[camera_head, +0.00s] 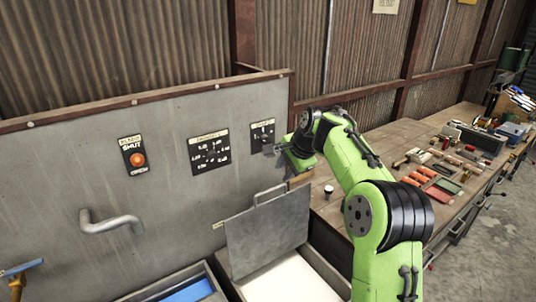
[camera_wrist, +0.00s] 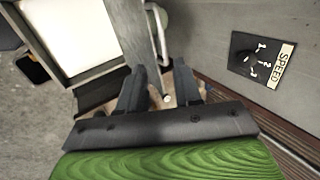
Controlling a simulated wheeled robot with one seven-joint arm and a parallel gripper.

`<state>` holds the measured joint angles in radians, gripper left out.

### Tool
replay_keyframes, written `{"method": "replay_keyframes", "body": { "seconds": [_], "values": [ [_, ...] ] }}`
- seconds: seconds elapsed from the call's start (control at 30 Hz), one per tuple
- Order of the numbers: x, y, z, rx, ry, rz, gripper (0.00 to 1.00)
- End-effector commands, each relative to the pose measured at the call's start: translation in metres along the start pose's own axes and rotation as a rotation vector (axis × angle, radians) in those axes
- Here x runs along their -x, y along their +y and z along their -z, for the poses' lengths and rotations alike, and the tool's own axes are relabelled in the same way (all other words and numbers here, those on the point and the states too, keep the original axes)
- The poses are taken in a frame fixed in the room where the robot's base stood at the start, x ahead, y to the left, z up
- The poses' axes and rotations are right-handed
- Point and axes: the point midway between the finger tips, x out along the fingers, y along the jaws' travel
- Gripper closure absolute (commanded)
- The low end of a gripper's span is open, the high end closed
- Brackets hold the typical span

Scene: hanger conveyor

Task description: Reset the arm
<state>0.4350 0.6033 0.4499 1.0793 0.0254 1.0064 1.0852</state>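My green arm reaches from the lower right of the head view toward the grey wall panel. My gripper (camera_head: 280,147) is by the small speed dial plate (camera_head: 262,136), partly hidden by its own green housing. In the wrist view my gripper (camera_wrist: 160,72) has its two dark fingers apart, with nothing held between them. The speed dial plate (camera_wrist: 262,58), with its numbers and knob, is to the right of the fingers, apart from them.
A raised grey lid (camera_head: 268,233) stands below my gripper.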

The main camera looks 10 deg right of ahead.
Motion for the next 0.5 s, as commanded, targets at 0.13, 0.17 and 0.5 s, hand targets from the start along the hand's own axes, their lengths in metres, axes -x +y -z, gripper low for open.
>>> {"method": "replay_keyframes", "body": {
  "seconds": [0.13, 0.17, 0.5],
  "values": [
    [0.012, 0.006, -0.020, 0.096, 0.020, -0.017, 0.66],
    [0.019, 0.011, -0.029, 0.146, 0.030, -0.028, 0.66],
    [0.101, 0.157, -0.134, 0.802, 0.136, -0.173, 0.66]
  ]
}}
